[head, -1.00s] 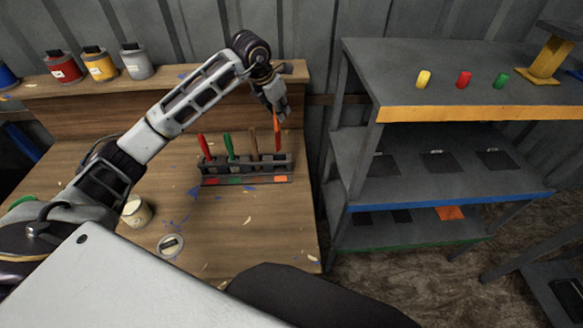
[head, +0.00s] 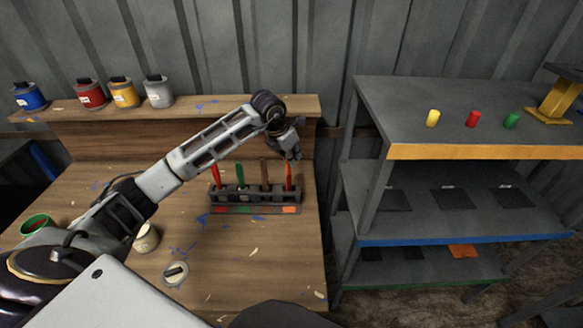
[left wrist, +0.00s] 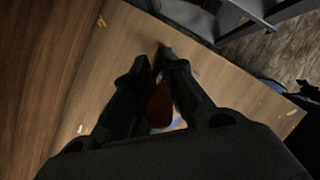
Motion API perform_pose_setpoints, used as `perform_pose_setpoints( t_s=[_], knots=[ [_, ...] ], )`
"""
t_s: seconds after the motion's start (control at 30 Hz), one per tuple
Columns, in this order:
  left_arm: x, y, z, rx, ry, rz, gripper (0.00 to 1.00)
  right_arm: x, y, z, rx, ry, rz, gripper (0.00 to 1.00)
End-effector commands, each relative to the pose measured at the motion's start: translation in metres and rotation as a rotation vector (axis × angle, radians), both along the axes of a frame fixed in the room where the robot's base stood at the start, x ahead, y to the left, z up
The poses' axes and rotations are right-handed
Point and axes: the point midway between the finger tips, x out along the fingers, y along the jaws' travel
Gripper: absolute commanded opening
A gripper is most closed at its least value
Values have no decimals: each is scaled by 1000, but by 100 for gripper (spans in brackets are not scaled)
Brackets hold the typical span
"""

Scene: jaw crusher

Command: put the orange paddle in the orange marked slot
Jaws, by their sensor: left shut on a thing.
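My left gripper (head: 293,157) is shut on the orange paddle (head: 289,176), just above the right end of the dark rack (head: 227,197). The paddle is roughly upright, its lower end at the rack's rightmost slot, above the orange mark (head: 289,210). How deep it sits I cannot tell. In the left wrist view the fingers (left wrist: 154,58) close around the reddish paddle (left wrist: 160,105). A red paddle (head: 215,175), a green paddle (head: 240,176) and a brown paddle (head: 265,174) stand in the other slots. My right gripper is not in view.
The rack stands on a wooden bench (head: 250,262). Several paint cans, including a red one (head: 91,93), line the back ledge. A metal shelf (head: 450,120) stands right of the bench.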

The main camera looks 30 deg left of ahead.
Motion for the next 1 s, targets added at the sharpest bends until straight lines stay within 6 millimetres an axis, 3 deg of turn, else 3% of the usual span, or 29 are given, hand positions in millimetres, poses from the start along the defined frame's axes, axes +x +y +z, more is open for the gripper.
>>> perform_pose_setpoints(
  t_s=[0.57, 1.0],
  knots=[
    [0, 0, -13, -1, 1, 0, 0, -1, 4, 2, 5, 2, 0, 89],
    [0, 0, -47, 1, 0, 0, 0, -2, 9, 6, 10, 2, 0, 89]
  ],
)
